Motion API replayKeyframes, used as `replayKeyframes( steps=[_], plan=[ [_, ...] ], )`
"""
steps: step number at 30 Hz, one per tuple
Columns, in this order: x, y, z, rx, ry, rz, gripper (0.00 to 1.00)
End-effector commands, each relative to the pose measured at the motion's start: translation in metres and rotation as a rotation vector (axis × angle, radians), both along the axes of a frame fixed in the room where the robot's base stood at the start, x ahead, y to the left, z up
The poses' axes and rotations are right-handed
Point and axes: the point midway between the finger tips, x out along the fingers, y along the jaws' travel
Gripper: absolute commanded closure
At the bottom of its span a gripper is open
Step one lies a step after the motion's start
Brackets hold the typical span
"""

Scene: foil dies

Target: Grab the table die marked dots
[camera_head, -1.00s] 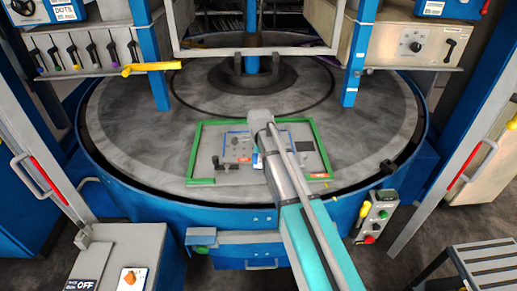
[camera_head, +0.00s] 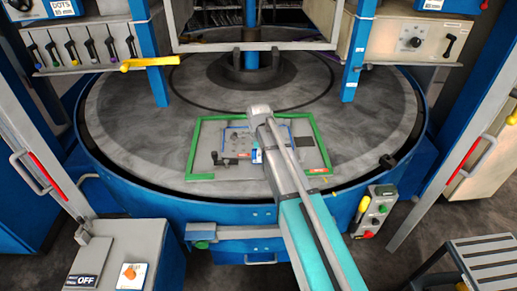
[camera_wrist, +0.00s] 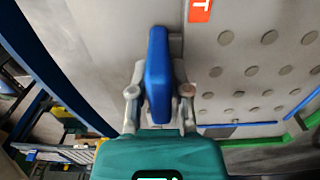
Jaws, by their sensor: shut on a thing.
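A grey plate with rows of round dots (camera_wrist: 267,70) shows at the right of the wrist view. A blue upright grip (camera_wrist: 158,72) stands left of the dots. My gripper (camera_wrist: 159,92) is shut on this blue grip, with a finger on each side. Whether the grip belongs to the dotted plate is not clear. In the head view, a blue-edged die (camera_head: 237,141) lies inside a green frame (camera_head: 194,146) on the round table (camera_head: 130,130). My arm reaches over the frame's right half, and my gripper is mostly hidden there.
A red label marked T (camera_wrist: 200,10) lies beside the dots. A dark knob (camera_head: 388,161) stands at the table's right rim. Blue posts (camera_head: 355,60) flank the table. A yellow lever (camera_head: 150,63) juts out at the left.

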Motion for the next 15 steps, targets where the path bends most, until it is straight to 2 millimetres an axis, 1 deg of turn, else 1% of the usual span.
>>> replayKeyframes(
  steps=[8,15],
  plan=[
    [0.000,0.000,0.005,0.000,0.000,0.000,1.00],
    [0.000,0.000,0.019,0.000,-0.001,0.000,1.00]
  ],
)
